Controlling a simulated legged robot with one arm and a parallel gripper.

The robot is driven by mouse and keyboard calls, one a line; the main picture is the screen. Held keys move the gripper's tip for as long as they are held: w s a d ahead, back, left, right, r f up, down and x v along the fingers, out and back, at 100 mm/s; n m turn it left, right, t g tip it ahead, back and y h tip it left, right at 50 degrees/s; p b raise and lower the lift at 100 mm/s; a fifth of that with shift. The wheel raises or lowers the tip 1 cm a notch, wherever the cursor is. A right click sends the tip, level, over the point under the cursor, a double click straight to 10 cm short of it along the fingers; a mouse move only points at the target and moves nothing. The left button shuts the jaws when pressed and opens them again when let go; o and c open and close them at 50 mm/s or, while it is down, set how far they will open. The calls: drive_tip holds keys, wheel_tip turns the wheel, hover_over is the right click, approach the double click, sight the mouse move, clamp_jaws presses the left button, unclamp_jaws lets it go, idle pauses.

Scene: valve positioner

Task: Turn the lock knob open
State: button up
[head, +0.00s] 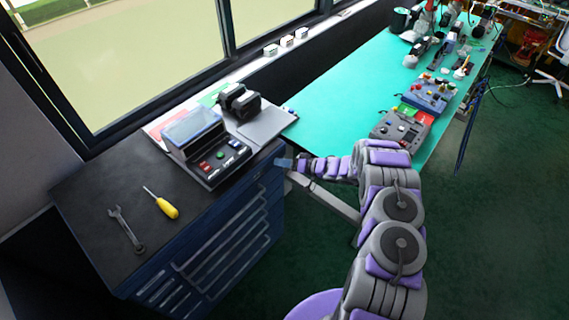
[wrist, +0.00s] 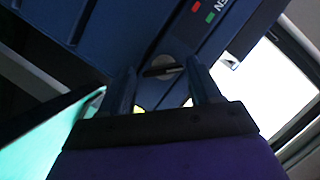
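The lock knob (wrist: 163,71) shows in the wrist view as a dark bar across a round pale plate on a dark blue panel. Red and green marks and partly cut-off lettering ending in "EN" are above right of it. My gripper (wrist: 162,72) is open, with one finger on each side of the knob. A small gap seems to show between the bar and each finger; depth is hard to judge. In the head view my gripper (head: 285,163) is at the upper right corner of the blue drawer cabinet (head: 225,240). The knob is hidden there.
On the cabinet's black top are a wrench (head: 126,229), a yellow screwdriver (head: 161,203) and a control box (head: 206,147) with buttons. A green-topped bench (head: 345,95) with devices stands beside it. The dark green floor (head: 500,200) at right is clear.

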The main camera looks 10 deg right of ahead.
drive_tip(key=shift+o, duration=0.7)
drive_tip(key=v, duration=1.7)
drive_tip(key=shift+d, duration=0.25)
drive_tip(key=shift+s, duration=0.15)
